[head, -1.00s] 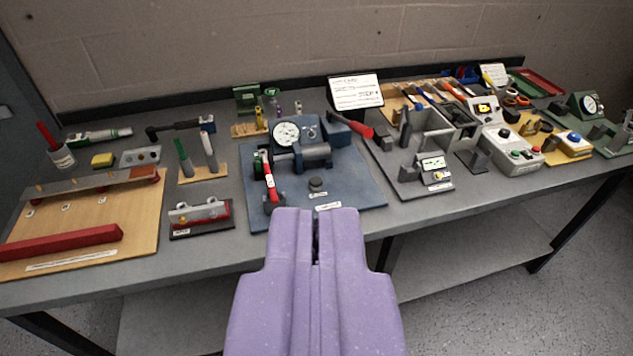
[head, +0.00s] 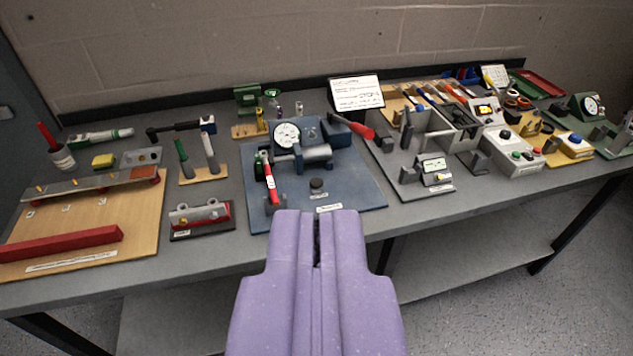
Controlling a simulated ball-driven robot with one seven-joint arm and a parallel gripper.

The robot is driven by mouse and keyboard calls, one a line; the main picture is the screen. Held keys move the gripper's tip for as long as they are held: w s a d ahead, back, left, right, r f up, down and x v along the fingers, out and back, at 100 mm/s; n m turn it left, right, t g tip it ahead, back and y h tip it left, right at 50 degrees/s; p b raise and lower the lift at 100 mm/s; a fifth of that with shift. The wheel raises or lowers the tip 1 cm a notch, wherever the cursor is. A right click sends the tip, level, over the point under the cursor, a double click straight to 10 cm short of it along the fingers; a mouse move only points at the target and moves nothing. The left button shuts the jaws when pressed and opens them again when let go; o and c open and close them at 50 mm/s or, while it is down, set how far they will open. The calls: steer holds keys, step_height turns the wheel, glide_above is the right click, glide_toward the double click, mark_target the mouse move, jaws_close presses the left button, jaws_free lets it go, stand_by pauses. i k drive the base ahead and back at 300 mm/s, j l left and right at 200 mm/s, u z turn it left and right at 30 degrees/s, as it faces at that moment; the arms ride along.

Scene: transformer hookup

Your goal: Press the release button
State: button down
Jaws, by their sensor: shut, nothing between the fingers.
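My gripper (head: 317,216) is purple, shut and empty. It points forward over the bench's front edge, in front of a blue fixture plate (head: 352,192). A round black button (head: 317,184) stands on that plate, a little beyond my fingertips and apart from them. A small label lies in front of the button; its writing is too small to read, so I cannot tell that this is the release button. A white dial gauge (head: 287,135), a grey cylinder (head: 317,152) and a red-handled lever (head: 269,184) are on the same plate.
A small clamp block (head: 200,215) and a wooden board with a red bar (head: 62,247) lie to the left. A white sign (head: 356,92) stands behind.

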mark_target(315, 183)
steer(key=i+z, duration=0.1)
steer(key=z, duration=0.45)
steer(key=i+j+z, duration=0.35)
steer(key=j, duration=0.35)
steer(key=i+j+z, duration=0.15)
steer(key=i+j, duration=0.15)
steer(key=i+j+z, duration=0.2)
steer(key=j, duration=0.25)
steer(key=i+j, duration=0.1)
steer(key=j, duration=0.2)
steer(key=i+j, duration=0.1)
steer(key=j, duration=0.15)
